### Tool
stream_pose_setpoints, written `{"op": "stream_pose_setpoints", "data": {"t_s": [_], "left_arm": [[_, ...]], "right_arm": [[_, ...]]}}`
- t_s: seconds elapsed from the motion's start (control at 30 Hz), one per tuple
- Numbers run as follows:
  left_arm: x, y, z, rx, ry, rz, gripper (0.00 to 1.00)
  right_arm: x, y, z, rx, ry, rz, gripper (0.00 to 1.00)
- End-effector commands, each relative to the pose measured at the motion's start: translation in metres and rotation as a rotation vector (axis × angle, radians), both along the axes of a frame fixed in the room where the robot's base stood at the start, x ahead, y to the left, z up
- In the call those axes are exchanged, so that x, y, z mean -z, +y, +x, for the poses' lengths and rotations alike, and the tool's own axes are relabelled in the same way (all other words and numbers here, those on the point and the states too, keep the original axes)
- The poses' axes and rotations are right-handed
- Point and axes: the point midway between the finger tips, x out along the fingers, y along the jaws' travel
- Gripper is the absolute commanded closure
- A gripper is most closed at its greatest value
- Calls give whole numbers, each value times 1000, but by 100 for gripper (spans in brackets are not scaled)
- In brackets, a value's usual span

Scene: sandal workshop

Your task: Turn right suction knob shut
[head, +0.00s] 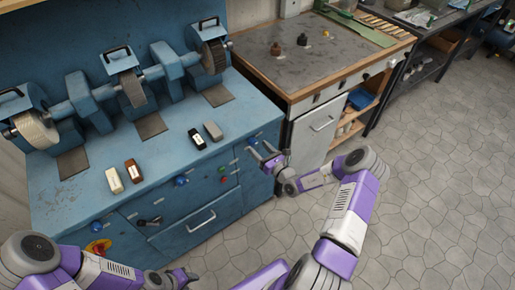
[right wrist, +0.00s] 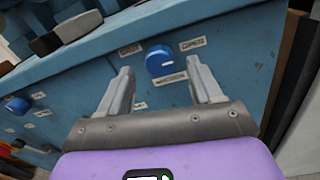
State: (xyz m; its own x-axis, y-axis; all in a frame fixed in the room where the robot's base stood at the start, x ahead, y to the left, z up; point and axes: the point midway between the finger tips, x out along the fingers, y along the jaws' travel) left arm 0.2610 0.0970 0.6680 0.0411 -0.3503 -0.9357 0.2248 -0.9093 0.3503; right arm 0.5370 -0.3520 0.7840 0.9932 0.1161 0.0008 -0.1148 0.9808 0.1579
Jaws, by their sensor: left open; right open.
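The right suction knob (right wrist: 158,60) is a round blue knob with a pale mark, on the blue bench front among small labels. In the head view it is a small blue spot (head: 253,142) at the bench's right end. My right gripper (right wrist: 160,66) is open and faces the knob, one finger on each side of it in the picture. I cannot tell whether the fingers touch it. In the head view my right gripper (head: 262,153) is at the bench's right front corner. My left gripper (head: 185,277) is open and empty, low in front of the bench.
Another blue knob (head: 180,181) and red and green buttons sit along the bench front, with a drawer handle (head: 195,222) below. Brushes and blocks (head: 134,171) lie on the bench top below the grinding wheels. A wooden-framed table (head: 315,60) adjoins at right. The floor beyond is clear.

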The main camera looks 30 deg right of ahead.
Motion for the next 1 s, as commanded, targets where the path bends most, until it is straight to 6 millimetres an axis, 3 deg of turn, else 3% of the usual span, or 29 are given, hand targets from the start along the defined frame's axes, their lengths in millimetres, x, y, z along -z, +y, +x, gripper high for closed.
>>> {"op": "stream_pose_setpoints", "data": {"t_s": [0.2,0.47,0.83,1.0], "left_arm": [[5,0,0,0,0,0,57],[4,0,0,0,0,0,57],[4,0,0,0,0,0,57],[3,0,0,0,0,0,57]], "right_arm": [[0,3,19,-1,0,0,36],[0,3,20,-1,2,0,36],[0,3,19,-2,2,0,91],[0,3,19,-2,1,-7,92]]}}
